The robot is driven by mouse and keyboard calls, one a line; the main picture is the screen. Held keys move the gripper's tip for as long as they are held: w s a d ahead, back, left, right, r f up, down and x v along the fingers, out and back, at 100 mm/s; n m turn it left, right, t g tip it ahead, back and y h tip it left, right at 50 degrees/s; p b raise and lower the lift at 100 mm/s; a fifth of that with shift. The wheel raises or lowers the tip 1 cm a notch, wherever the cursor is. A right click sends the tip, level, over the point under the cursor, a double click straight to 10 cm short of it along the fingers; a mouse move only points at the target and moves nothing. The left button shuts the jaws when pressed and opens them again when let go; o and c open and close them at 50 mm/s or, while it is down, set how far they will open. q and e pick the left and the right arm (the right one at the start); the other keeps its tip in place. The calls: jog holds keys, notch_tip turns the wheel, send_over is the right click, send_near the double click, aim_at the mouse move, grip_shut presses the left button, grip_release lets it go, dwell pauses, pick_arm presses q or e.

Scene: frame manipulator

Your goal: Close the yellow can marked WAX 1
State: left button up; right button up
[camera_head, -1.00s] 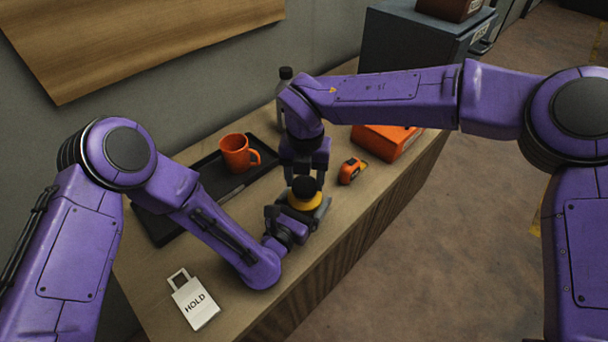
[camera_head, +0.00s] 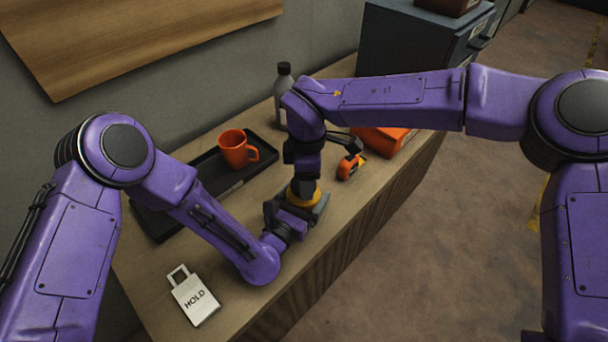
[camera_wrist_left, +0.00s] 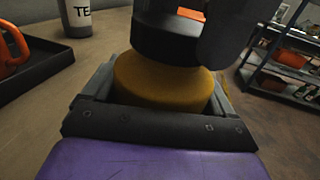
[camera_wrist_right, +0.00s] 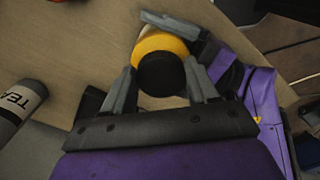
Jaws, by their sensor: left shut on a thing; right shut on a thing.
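A yellow can (camera_head: 304,194) stands upright near the front of the bench; its marking is not visible. It also shows in the left wrist view (camera_wrist_left: 165,80) and the right wrist view (camera_wrist_right: 163,43). My left gripper (camera_head: 300,207) is shut around its sides, low down. A round black lid (camera_wrist_left: 168,42) is right over the can's top; I cannot tell whether it is fully seated. It also shows in the right wrist view (camera_wrist_right: 163,75). My right gripper (camera_wrist_right: 161,82) comes from above, shut on the lid. In the head view, my gripper hides the lid.
A black tray (camera_head: 160,222) with an orange mug (camera_head: 237,148) lies to the left. A grey bottle (camera_head: 284,88) stands behind. An orange tape measure (camera_head: 348,168) and an orange box (camera_head: 388,138) are to the right. A white HOLD tag (camera_head: 193,296) lies in front.

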jog(key=m, duration=0.6)
jog(key=shift+s+m, duration=0.15)
jog(key=shift+m, duration=0.25)
jog(key=o, duration=1)
jog(key=shift+r, duration=2.25)
jog(key=shift+c, duration=0.3)
